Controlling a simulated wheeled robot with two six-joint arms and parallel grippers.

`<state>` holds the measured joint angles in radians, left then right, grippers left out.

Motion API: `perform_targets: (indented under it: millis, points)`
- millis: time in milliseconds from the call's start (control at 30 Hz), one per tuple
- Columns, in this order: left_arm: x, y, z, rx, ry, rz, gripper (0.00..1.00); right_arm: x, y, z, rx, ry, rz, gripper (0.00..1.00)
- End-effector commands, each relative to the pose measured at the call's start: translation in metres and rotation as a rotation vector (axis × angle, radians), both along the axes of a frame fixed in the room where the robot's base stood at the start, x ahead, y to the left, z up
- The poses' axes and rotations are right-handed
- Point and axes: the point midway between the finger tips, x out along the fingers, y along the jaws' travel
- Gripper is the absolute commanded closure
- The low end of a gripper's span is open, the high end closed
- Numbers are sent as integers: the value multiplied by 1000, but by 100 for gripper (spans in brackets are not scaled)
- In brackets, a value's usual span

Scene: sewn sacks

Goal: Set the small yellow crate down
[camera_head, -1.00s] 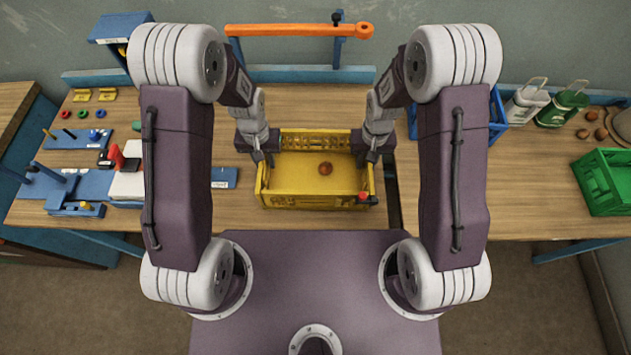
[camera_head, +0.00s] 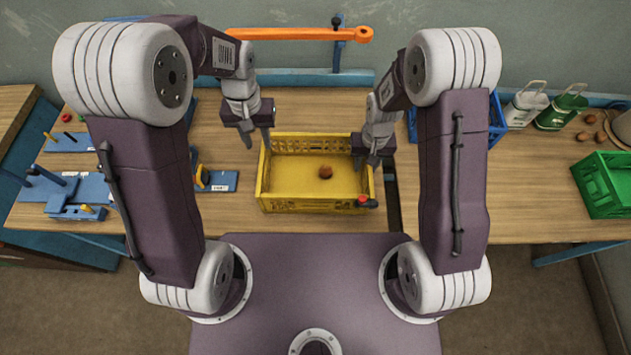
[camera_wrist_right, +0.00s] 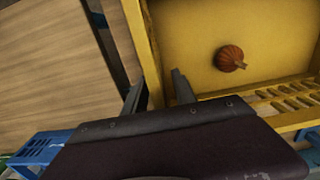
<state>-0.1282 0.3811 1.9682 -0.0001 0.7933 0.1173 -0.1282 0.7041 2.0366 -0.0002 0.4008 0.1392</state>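The small yellow crate (camera_head: 315,204) sits upright on the wooden table between my arms, apparently resting on it. A round orange-brown pumpkin-like thing (camera_head: 325,171) lies on its floor and also shows in the right wrist view (camera_wrist_right: 229,58). My left gripper (camera_head: 257,138) is open and empty, just off the crate's back left corner. My right gripper (camera_head: 366,162) is at the crate's right wall. In the right wrist view its fingers (camera_wrist_right: 156,95) stand apart on either side of the yellow wall (camera_wrist_right: 142,35); whether either touches it is unclear.
A red-and-black part (camera_head: 366,201) is by the crate's front right corner. Blue boards with small parts (camera_head: 75,190) lie on the left. A blue crate (camera_head: 497,122), two bottles (camera_head: 562,108) and a green crate (camera_head: 606,184) are on the right. An orange bar (camera_head: 300,33) spans behind.

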Motion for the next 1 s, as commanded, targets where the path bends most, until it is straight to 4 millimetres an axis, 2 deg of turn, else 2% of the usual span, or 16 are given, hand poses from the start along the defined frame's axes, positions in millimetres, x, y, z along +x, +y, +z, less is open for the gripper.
perform_targets:
  millis: [133, 200, 267, 500, 633, 800, 1000]
  points:
    - [0, 0, 1, 0, 1, 0, 67, 0, 0, 2, 0, -1, 0, 67]
    - [0, 0, 1, 0, 0, 0, 67, 1, 0, 10, 0, -2, 0, 67]
    - [0, 0, 1, 0, 0, 0, 67, 1, 0, 23, 1, -5, 0, 67]
    - [0, 0, 1, 0, 0, 0, 67, 2, 0, 85, 1, -7, 0, 67]
    - [0, 0, 1, 0, 0, 0, 67, 1, 0, 108, 1, -4, 0, 67]
    - [0, 0, 1, 0, 0, 0, 67, 0, 0, 120, 0, -1, 0, 67]
    - [0, 0, 1, 0, 0, 0, 67, 0, 0, 120, 0, 0, 0, 67]
